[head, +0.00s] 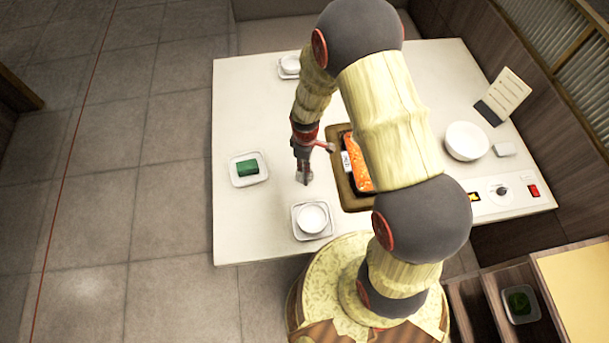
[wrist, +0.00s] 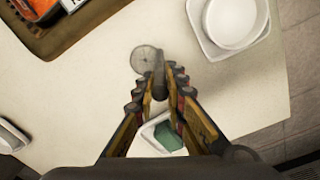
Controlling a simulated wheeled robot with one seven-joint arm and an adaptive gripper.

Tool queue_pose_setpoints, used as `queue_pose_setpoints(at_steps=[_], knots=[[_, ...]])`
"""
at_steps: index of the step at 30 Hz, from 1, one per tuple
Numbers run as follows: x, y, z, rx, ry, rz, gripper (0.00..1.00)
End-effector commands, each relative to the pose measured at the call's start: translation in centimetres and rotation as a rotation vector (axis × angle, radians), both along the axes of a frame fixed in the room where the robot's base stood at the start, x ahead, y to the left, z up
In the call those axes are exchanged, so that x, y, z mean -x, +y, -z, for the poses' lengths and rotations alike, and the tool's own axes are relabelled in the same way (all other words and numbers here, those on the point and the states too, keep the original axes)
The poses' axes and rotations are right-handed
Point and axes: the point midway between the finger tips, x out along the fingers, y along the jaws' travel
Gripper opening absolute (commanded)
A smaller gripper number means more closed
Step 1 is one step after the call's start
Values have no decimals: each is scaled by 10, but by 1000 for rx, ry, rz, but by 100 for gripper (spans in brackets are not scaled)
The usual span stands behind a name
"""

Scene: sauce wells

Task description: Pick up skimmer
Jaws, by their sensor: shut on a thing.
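The skimmer has a round mesh head (wrist: 147,60) and a dark handle that runs back between my fingertips in the wrist view. My gripper (wrist: 160,82) is shut on that handle. In the head view my gripper (head: 302,158) points down over the white table, left of the brown tray. The pale skimmer head (head: 303,177) shows faintly just below the fingertips. I cannot tell how far it is above the tabletop.
A brown tray (head: 352,202) holds an orange-topped box. A white bowl (head: 313,218) on a square plate stands at the front edge. A dish with a green block (head: 247,168) lies left. A large white bowl (head: 466,141) stands right. The table between gripper and green dish is clear.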

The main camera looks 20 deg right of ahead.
Motion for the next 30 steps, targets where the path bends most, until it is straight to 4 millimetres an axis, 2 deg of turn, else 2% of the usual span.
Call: queue_pose_setpoints(at_steps=[3, 22, 26, 30], knots=[[0, 0, 0, 0, 0, 0, 0], [-1, 0, -3, 0, -1, 0, 0], [-1, 0, -13, 0, -2, 0, 0], [1, -1, -37, -1, -4, 1, 0]])
